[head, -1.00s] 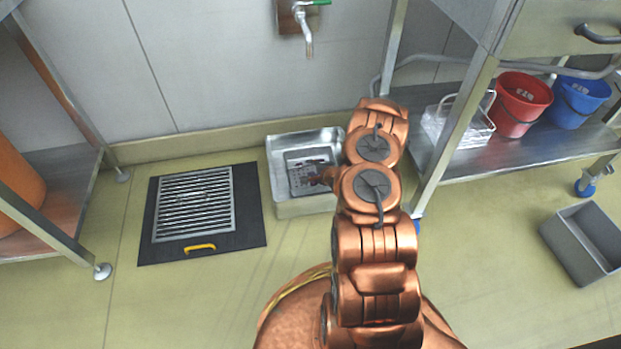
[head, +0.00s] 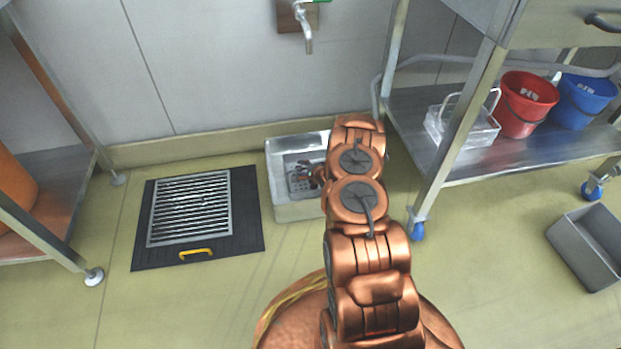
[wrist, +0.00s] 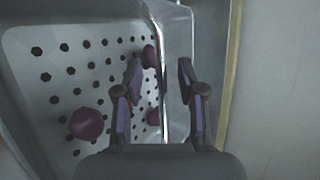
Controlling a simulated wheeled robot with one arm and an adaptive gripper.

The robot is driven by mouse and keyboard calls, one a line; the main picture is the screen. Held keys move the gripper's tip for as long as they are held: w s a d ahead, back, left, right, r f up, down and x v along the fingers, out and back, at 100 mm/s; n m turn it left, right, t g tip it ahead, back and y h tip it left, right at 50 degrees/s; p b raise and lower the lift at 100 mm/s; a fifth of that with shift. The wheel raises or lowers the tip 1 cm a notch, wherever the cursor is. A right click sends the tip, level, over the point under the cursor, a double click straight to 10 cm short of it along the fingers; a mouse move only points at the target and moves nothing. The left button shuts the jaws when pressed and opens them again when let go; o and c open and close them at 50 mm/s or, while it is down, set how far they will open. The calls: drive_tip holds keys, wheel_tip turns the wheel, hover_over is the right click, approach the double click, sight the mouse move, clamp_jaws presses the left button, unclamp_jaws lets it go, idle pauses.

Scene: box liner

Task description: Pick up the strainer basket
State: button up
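The strainer basket (head: 300,177) is a grey perforated tray lying inside the metal floor basin (head: 296,211) under the tap. Dark reddish bits lie in it. In the wrist view its perforated floor (wrist: 75,65) fills the left side, with several dark red round pieces on it. My gripper (wrist: 160,75) is open, its two fingers apart over the right edge of the basket. A thin upright metal edge shows between the fingers; I cannot tell whether they touch it. In the head view my arm hides the basin's right side and most of the gripper.
A tap (head: 306,38) hangs from the wall above the basin. A dark mat with a metal grate (head: 190,208) lies on the floor to the left. A grey bin (head: 590,245) stands far right.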

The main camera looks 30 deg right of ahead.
clamp_jaws()
idle(0.3)
idle(0.3)
